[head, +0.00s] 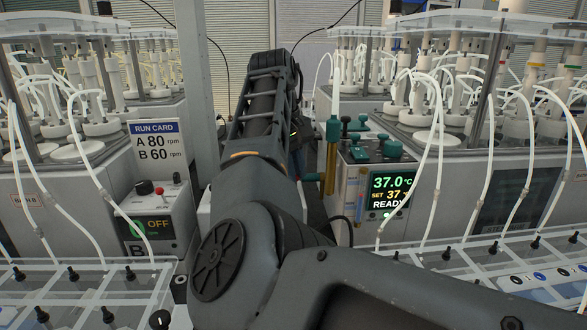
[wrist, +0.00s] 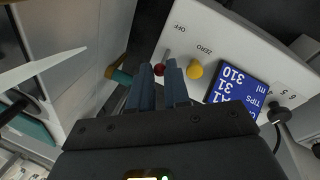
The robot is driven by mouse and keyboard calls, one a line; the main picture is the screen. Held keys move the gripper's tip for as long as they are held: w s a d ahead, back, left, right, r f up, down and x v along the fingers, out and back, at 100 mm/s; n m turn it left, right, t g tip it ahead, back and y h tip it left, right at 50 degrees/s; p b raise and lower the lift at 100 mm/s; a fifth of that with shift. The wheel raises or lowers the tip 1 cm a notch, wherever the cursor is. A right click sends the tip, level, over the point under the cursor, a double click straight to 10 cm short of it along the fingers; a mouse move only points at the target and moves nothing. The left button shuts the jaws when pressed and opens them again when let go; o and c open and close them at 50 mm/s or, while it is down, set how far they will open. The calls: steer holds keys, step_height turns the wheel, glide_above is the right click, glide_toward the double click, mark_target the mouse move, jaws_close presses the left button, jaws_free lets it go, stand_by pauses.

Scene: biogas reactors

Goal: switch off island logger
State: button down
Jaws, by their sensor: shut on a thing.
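In the wrist view, the logger panel (wrist: 226,42) is a white box face seen upside down. It has an OFF label (wrist: 180,28), a yellow ZERO button (wrist: 195,70) and a blue display (wrist: 233,92) with white figures and the words TIPS and ml. A small toggle with a red tip (wrist: 159,69) sits near the OFF label. My gripper (wrist: 159,72) has its two dark blue fingers on either side of the red tip, shut on it. The fingers hide part of the toggle. In the head view my arm hides the gripper and the panel.
A controller reading OFF (head: 152,228) with a red knob stands at left under a run card (head: 156,148). A heater unit with a 37.0 display (head: 391,191) stands at right. White tubes and clear-lidded trays (head: 80,290) crowd both sides.

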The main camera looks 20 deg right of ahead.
steer(key=shift+s, duration=0.1)
steer(key=shift+s+a+r+t+h+p, duration=0.1)
steer(key=shift+s+t+h+p, duration=0.25)
steer(key=shift+t+p, duration=0.4)
steer(key=shift+s+a+f+t+h, duration=0.15)
steer(key=shift+s+t, duration=0.15)
steer(key=shift+t, duration=0.3)
steer(key=shift+s+d+f+t+h, duration=0.1)
steer(key=shift+s+t, duration=0.2)
steer(key=shift+t, duration=0.25)
steer(key=t, duration=0.1)
steer(key=s+t+b, duration=0.1)
steer(key=t+h, duration=0.1)
steer(key=shift+s+a+f+m+t, duration=0.3)
steer(key=shift+a+f+m+t, duration=0.05)
steer(key=shift+m+t, duration=0.05)
steer(key=shift+s+a+f+t+h+b, duration=0.15)
steer(key=shift+s+t+h+b, duration=0.2)
steer(key=shift+t+b, duration=0.5)
steer(key=c, duration=1.4)
jaws_free()
